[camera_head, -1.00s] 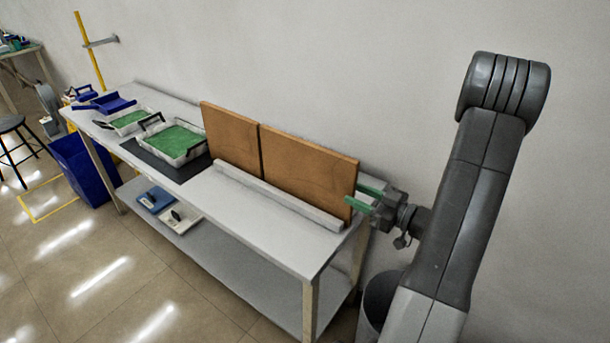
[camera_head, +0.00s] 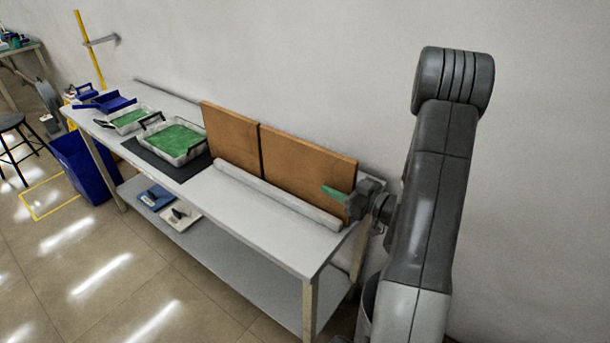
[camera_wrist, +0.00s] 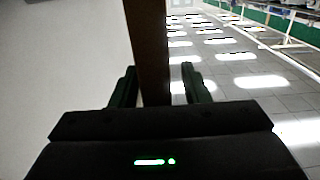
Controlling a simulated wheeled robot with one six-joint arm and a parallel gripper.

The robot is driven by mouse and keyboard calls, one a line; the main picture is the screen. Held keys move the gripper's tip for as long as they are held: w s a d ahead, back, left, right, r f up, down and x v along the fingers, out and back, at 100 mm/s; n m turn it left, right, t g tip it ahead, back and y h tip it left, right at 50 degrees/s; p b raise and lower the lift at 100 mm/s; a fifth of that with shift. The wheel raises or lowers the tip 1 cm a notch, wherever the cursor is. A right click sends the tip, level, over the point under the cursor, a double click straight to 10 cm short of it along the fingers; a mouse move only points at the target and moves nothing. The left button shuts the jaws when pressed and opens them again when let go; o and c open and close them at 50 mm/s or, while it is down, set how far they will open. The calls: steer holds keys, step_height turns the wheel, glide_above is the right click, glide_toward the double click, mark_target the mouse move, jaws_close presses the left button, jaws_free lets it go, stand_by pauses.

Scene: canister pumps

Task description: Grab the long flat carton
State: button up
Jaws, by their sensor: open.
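Two brown flat cartons stand upright, end to end, on the grey table: a shorter one (camera_head: 231,138) at left and a longer one (camera_head: 305,168) at right. My gripper (camera_head: 338,194) is at the right end of the longer carton. One green finger shows in front of its face; the other finger is hidden in the head view. In the wrist view, the brown carton edge (camera_wrist: 152,45) stands between the two open green fingers of my gripper (camera_wrist: 160,85), with a gap on each side. I see no contact.
A long pale bar (camera_head: 277,196) lies along the foot of the cartons. A white wall (camera_head: 300,60) rises close behind the table (camera_head: 256,230). The table's front right is clear.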

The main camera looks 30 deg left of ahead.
steer(key=shift+c, duration=0.4)
jaws_close()
steer(key=shift+r, duration=0.1)
